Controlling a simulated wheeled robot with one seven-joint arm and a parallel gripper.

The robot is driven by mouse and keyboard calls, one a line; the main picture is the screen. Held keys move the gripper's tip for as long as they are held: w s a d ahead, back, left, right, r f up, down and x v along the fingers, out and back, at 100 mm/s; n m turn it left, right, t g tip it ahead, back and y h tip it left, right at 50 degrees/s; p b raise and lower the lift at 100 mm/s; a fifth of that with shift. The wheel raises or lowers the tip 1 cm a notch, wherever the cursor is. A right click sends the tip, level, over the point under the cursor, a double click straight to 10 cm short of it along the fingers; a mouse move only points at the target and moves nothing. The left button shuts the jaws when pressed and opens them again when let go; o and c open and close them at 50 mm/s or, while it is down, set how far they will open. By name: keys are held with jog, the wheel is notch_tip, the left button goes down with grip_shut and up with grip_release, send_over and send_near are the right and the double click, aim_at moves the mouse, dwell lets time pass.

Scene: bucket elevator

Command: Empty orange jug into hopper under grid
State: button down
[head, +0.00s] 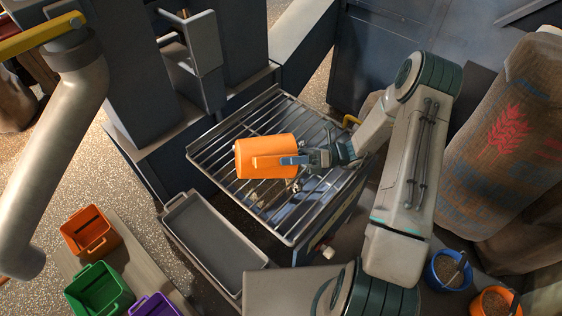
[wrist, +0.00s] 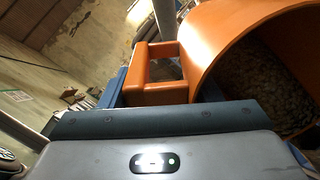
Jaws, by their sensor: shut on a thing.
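The orange jug (head: 264,154) is held above the hopper's metal grid (head: 225,150) in the head view, tipped over on its side. My gripper (head: 296,160) is shut on the jug's handle. In the wrist view the jug (wrist: 225,40) is close up, with its handle (wrist: 155,72) between my fingers. Grain (wrist: 262,90) shows inside the jug through its mouth. Some pale bits (head: 292,187) show below the grid bars near the jug. The hopper's inside is mostly hidden by the grid, the jug and my arm.
A grey tray (head: 215,245) is beside the grid at the front. Orange (head: 90,231), green (head: 99,291) and purple (head: 153,306) bins stand at lower left. Blue (head: 447,270) and orange (head: 495,300) buckets of grain and a burlap sack (head: 505,140) are at right. A thick pipe (head: 55,140) slopes at left.

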aim_at(254, 158)
jog(key=shift+w+d+r+y+p, duration=0.1)
jog(key=shift+d+r+y+p, duration=0.25)
jog(key=shift+d+y, duration=0.2)
jog(key=shift+w+d+r+y+p, duration=0.1)
jog(key=shift+d+r+y+p, duration=0.1)
jog(key=shift+d+y+p, duration=0.35)
jog(key=a+h+p, duration=0.3)
jog(key=p, duration=0.1)
jog(key=s+a+r+h+p, duration=0.1)
jog(key=a+h+p, duration=0.2)
jog(key=a+h, duration=0.1)
jog(key=s+a+t+h+p, duration=0.1)
jog(key=a+h+p, duration=0.2)
jog(key=a+p, duration=0.1)
jog(key=shift+r+p, duration=0.25)
jog(key=shift+p, duration=0.1)
jog(key=shift+a+f+t+h+p, duration=1.1)
jog(key=shift+a+f+h+p, duration=1.5)
jog(key=shift+h+p, duration=2.45)
jog(key=shift+s+d+r+h+b, duration=0.15)
jog(key=shift+r+h+b, duration=0.3)
jog(key=shift+r, duration=0.5)
jog(key=shift+s+d+r+h+b, duration=0.15)
jog(key=shift+r+h+b, duration=0.25)
jog(key=shift+r, duration=0.5)
